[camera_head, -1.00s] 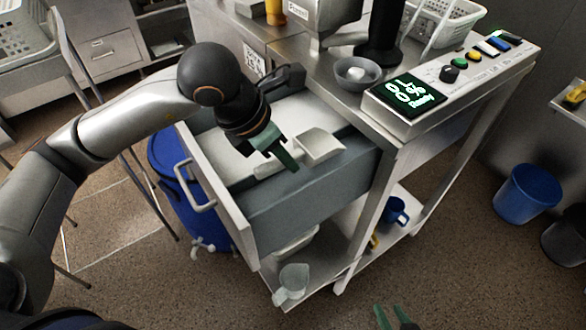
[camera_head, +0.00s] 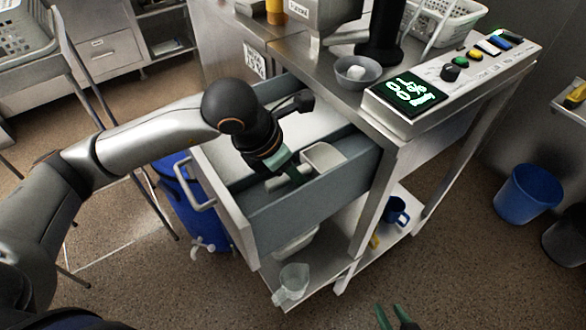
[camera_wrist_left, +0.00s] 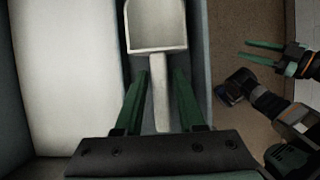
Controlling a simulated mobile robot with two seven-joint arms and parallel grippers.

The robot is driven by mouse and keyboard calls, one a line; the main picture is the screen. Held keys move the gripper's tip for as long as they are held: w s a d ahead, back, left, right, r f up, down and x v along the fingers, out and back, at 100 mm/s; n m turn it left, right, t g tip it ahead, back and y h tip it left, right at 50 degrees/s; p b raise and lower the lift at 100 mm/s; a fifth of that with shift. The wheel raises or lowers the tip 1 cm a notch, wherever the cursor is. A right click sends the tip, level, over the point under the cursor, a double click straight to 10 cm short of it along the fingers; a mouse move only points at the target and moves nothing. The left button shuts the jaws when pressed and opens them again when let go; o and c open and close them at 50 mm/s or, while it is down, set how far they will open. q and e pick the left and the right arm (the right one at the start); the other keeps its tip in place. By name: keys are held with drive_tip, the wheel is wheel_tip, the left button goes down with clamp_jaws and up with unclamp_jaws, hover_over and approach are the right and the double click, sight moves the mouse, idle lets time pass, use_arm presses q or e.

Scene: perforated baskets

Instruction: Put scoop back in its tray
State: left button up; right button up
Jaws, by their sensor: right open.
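The pale scoop (camera_head: 322,157) lies in the narrow grey section along the near side of the open drawer (camera_head: 222,208), its bowl toward the cabinet. In the left wrist view the scoop (camera_wrist_left: 157,24) has its handle pointing back between my green fingers. My left gripper (camera_head: 296,176) reaches down into that section. In the wrist view the left gripper (camera_wrist_left: 160,72) is open, with a gap on both sides of the handle. My right gripper (camera_head: 396,318) is open and empty at the bottom edge; it also shows in the wrist view (camera_wrist_left: 264,50).
A wide section with a white surface (camera_wrist_left: 65,75) fills the rest of the drawer. A counter holds a grey bowl (camera_head: 358,72) and a control panel (camera_head: 408,95). A clear jug (camera_head: 291,283) stands on the lower shelf. Blue bins (camera_head: 527,193) stand on the floor.

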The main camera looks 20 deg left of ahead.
use_arm(q)
drive_tip(key=shift+o, duration=0.9)
drive_tip(key=shift+a+r, duration=0.1)
drive_tip(key=shift+r, duration=0.35)
drive_tip(key=p+v, duration=0.1)
drive_tip(key=v, duration=1)
drive_tip(key=shift+s, duration=0.2)
drive_tip(key=shift+r, duration=0.15)
